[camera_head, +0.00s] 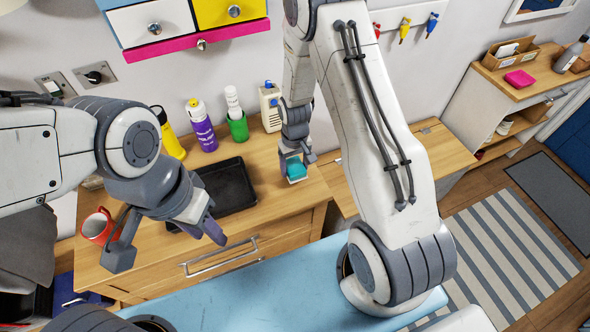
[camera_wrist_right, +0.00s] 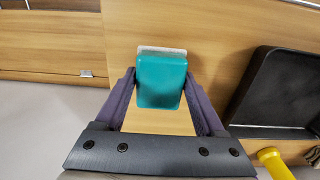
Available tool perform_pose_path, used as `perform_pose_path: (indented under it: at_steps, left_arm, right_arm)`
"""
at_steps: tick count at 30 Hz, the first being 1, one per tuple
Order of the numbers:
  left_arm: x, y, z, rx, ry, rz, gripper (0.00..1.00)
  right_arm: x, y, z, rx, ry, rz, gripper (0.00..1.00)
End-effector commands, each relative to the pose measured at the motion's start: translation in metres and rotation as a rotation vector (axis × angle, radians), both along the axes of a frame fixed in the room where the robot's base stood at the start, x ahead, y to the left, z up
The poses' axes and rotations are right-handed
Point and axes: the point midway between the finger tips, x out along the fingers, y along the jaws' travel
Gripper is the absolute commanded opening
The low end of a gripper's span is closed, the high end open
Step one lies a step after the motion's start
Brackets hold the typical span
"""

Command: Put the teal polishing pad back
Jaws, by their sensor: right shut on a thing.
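The teal polishing pad (camera_head: 296,168) is a small block with a pale layer on one side. My right gripper (camera_head: 296,157) is shut on it over the right part of the wooden cabinet top. In the right wrist view the pad (camera_wrist_right: 160,80) sits between the two purple fingers, with its pale edge on the far side. I cannot tell whether the pad touches the wood. My left gripper (camera_head: 208,222) hangs over the cabinet's front edge, in front of the black tray (camera_head: 228,188); its finger gap is not clear.
A red mug (camera_head: 98,228) is at the left. The wood between tray and pad is clear.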

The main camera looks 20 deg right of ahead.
Motion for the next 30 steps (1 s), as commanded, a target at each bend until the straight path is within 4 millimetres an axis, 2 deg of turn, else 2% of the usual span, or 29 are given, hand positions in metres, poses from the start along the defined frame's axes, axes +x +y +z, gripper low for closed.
perform_pose_path:
  at_steps: [3, 7, 19, 20, 21, 22, 30]
  left_arm:
    - [0.0, 0.0, 0.009, 0.0, 0.0, 0.0, 0.39]
    - [0.0, 0.0, 0.012, 0.0, 0.0, -0.001, 0.39]
    - [0.0, 0.0, 0.007, 0.0, 0.0, -0.001, 0.39]
    - [0.0, 0.0, 0.008, 0.0, 0.0, -0.001, 0.39]
    - [0.0, 0.0, 0.008, 0.0, 0.0, -0.001, 0.39]
    - [0.0, 0.0, 0.008, 0.0, 0.0, -0.001, 0.39]
    - [0.0, 0.0, 0.01, 0.0, 0.0, -0.001, 0.39]
  right_arm:
    - [-0.002, 0.0, -0.016, 0.0, 0.006, 0.0, 0.14]
    - [-0.001, 0.0, -0.027, 0.0, 0.003, 0.0, 0.14]
    - [-0.001, 0.0, -0.034, 0.0, 0.001, 0.0, 0.14]
    - [-0.001, 0.0, -0.033, 0.0, 0.001, 0.0, 0.79]
    - [-0.001, 0.0, -0.032, 0.0, 0.001, 0.0, 0.94]
    - [-0.001, 0.0, -0.032, 0.0, 0.001, 0.0, 1.0]
    - [-0.001, 0.0, -0.03, 0.0, 0.001, 0.0, 1.0]
